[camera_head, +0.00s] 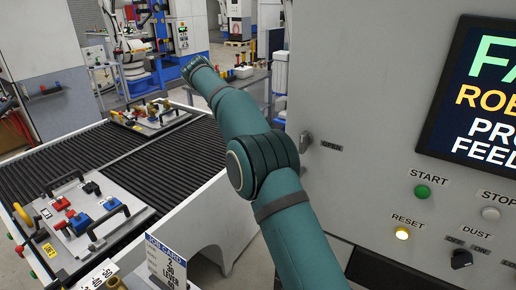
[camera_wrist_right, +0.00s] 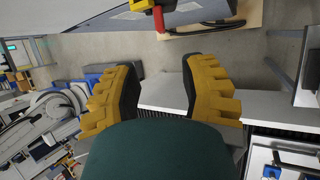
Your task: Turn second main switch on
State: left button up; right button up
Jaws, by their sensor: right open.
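The near fixture tray (camera_head: 38,238) lies on the roller conveyor at the left of the head view. It carries red (camera_head: 62,203), black (camera_head: 91,187) and blue (camera_head: 81,222) switch-like parts; which is the second main switch I cannot tell. A far fixture tray (camera_head: 160,125) holds small parts too. My right arm crosses the middle of the head view; its gripper is not clear there. In the right wrist view my right gripper (camera_wrist_right: 158,72) is open and empty. A red and yellow part (camera_wrist_right: 158,14) shows beyond its fingertips, apart from them. My left gripper is out of view.
A grey machine panel (camera_head: 345,190) fills the right, with a green START button (camera_head: 422,191), a lit RESET button (camera_head: 401,234) and a black DUST knob (camera_head: 461,259). A job card (camera_head: 166,262) stands at the front. Bare rollers (camera_head: 160,165) lie between the trays.

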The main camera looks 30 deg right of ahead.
jog(key=x, duration=1.3)
jog(key=shift+s+d+f, duration=0.15)
jog(key=shift+d, duration=0.05)
grip_shut()
